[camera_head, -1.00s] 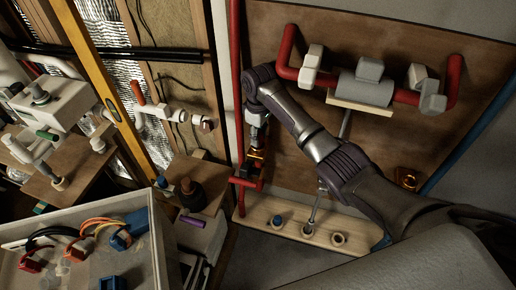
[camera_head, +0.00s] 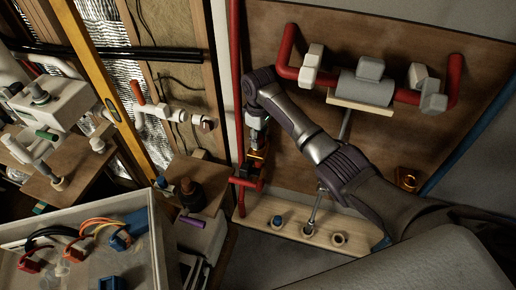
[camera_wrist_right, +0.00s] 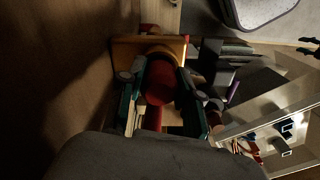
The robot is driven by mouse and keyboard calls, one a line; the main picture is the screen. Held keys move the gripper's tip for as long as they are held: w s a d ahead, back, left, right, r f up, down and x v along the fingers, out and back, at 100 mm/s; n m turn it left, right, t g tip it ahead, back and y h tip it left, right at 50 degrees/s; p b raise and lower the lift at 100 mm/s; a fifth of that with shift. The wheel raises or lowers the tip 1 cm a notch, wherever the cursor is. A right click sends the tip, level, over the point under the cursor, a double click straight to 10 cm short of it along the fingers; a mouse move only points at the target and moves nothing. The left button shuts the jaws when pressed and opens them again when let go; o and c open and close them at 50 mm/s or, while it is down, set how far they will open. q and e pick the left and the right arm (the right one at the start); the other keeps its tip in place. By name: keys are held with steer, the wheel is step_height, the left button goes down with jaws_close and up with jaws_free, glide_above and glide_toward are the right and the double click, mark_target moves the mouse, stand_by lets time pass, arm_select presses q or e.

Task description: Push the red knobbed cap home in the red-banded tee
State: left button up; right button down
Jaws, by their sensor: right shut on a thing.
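My right gripper (camera_wrist_right: 158,98) shows in the right wrist view with its two dark green fingers shut on a red rounded piece (camera_wrist_right: 160,80), which looks like the red knobbed cap. In the head view my right gripper (camera_head: 256,142) points down beside the vertical red pipe, just above a brass-orange piece and red fittings (camera_head: 247,182). In the wrist view an orange-yellow block (camera_wrist_right: 128,47) lies right past the held piece. I cannot tell how deep the cap sits in the tee, nor make out the red band. My left gripper is not in view.
The vertical red pipe (camera_head: 237,80) runs close left of my right gripper. A wooden strip (camera_head: 264,226) with several small fittings lies below. A grey cylinder with red pipes (camera_head: 366,86) is on the board at upper right. An open bin (camera_head: 160,235) stands at lower left.

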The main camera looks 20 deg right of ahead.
steer(key=shift+f, duration=0.1)
steer(key=c, duration=0.7)
jaws_free()
